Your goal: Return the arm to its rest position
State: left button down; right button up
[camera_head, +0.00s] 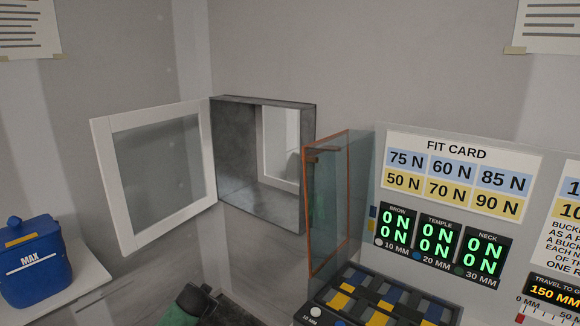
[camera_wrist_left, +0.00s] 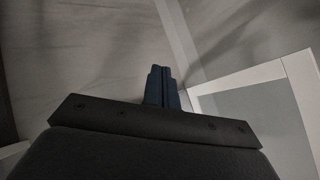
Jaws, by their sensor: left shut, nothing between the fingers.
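My left gripper (camera_wrist_left: 162,88) shows in the left wrist view, its two dark blue fingers pressed together with nothing between them. It points toward a plain grey wall, apart from any object. The white-framed glass door (camera_wrist_left: 240,90) stands to its right in that view. In the head view I cannot make out the left gripper. My right gripper is in neither view.
In the head view, the white-framed door (camera_head: 207,160) stands open beside a grey wall box (camera_head: 235,185). An orange-edged clear panel (camera_head: 325,200) stands open over a block tray (camera_head: 312,303). A blue MAX container (camera_head: 32,275) is at left. A dark green object (camera_head: 192,303) lies at bottom, partly cut off.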

pick_arm(q)
jog(key=s+d+f+n+g+h, duration=0.1)
jog(key=s+d+f+g, duration=0.15)
jog(key=s+f, duration=1)
jog(key=s+d+f+n+g+h, duration=0.15)
jog(key=s+d+f, duration=0.25)
jog(key=s+f, duration=0.85)
jog(key=s+d+f+g, duration=0.1)
jog(key=s+f, duration=0.3)
jog(key=s, duration=0.5)
jog(key=s+d+f+g, duration=0.2)
jog(key=s+f, duration=0.3)
jog(key=s, duration=0.5)
jog(key=s+d+f+n+g, duration=0.1)
jog(key=s+f, duration=0.3)
jog(key=s, duration=0.5)
jog(key=shift+s+d+f, duration=0.35)
jog(key=shift+d+f, duration=0.05)
jog(key=shift+d, duration=0.1)
jog(key=shift+w, duration=0.1)
